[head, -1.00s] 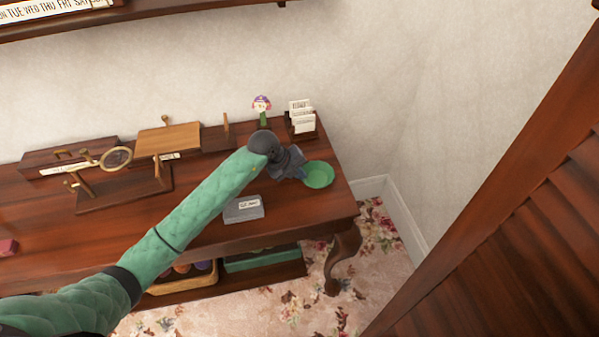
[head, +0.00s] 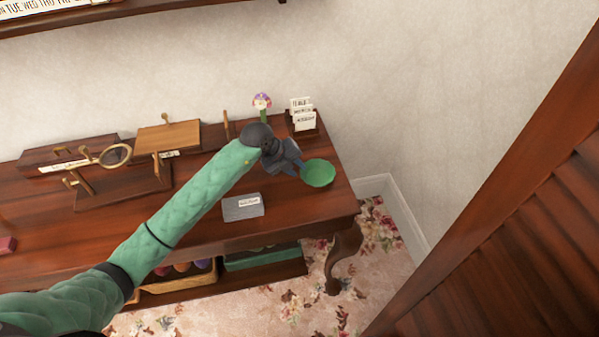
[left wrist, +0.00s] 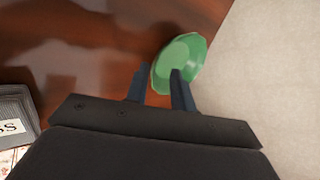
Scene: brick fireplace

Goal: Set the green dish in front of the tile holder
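The green dish (head: 319,174) is a small round bowl at the right end of the dark wooden table. My left gripper (head: 297,168) is at its left edge. In the left wrist view the dish (left wrist: 193,48) lies at the fingertips (left wrist: 160,88), one finger overlapping its inside and the other outside the rim. The gripper looks shut on the rim, with the dish tilted and seemingly just off the table. The tile holder (head: 302,131), a dark rack with white lettered tiles, stands behind the dish at the back right corner. My right gripper is out of view.
A flower (head: 262,103) stands left of the holder. A grey box (head: 242,208) with a white label lies near the front edge. Wooden stands with brass parts (head: 120,190) fill the table's left. A slatted wooden panel (head: 510,230) rises at right.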

